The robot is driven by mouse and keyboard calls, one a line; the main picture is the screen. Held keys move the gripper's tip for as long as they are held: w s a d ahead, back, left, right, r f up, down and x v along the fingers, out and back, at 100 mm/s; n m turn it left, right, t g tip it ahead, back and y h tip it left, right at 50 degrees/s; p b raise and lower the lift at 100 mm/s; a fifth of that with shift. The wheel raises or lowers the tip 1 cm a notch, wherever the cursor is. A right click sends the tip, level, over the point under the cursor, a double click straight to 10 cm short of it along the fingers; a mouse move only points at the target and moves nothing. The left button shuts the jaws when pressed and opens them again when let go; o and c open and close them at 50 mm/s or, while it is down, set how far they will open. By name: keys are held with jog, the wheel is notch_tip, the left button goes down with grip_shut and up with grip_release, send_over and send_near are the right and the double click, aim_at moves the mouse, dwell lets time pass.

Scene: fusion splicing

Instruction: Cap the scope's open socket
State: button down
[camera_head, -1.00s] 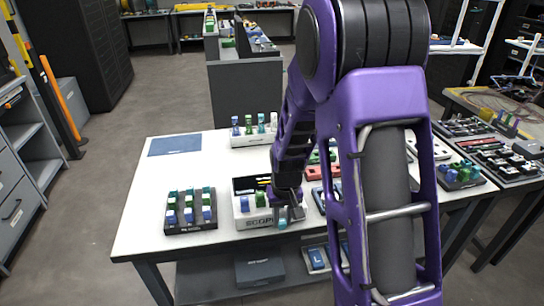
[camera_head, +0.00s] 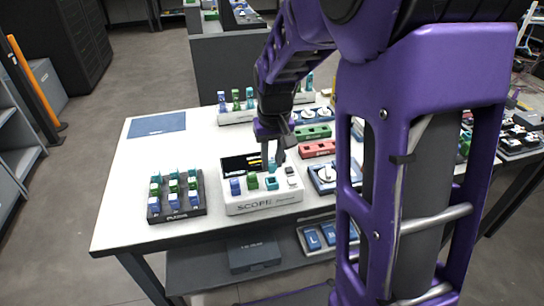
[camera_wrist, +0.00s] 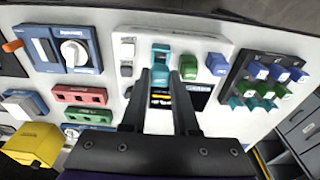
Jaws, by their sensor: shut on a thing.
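The white scope (camera_head: 262,208) stands on the table, with a dark screen at its back and a row of blue, green and teal parts along its front. My gripper (camera_head: 276,157) is over the right part of this row. It is shut on a small teal cap (camera_head: 271,165). Just below the cap is the scope's teal socket (camera_head: 271,184); I cannot tell whether they touch. In the wrist view the two fingers (camera_wrist: 166,74) reach to the teal pieces, beside the green part (camera_wrist: 188,67) and the blue part (camera_wrist: 216,63). The socket's opening is hidden.
A dark rack (camera_head: 177,213) of blue, green and teal caps stands left of the scope. White switches (camera_head: 291,176) are close on the gripper's right. A blue-grey device with a dial (camera_head: 326,176) and red and green blocks are further right.

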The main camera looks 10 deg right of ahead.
jog(key=shift+f, duration=0.45)
jog(key=shift+f, duration=0.25)
jog(key=shift+f+b, duration=0.35)
jog(key=shift+b, duration=0.1)
jog(key=shift+f, duration=0.95)
dwell(1.2)
jog(key=c, duration=0.6)
grip_release()
jog(key=shift+r, duration=0.1)
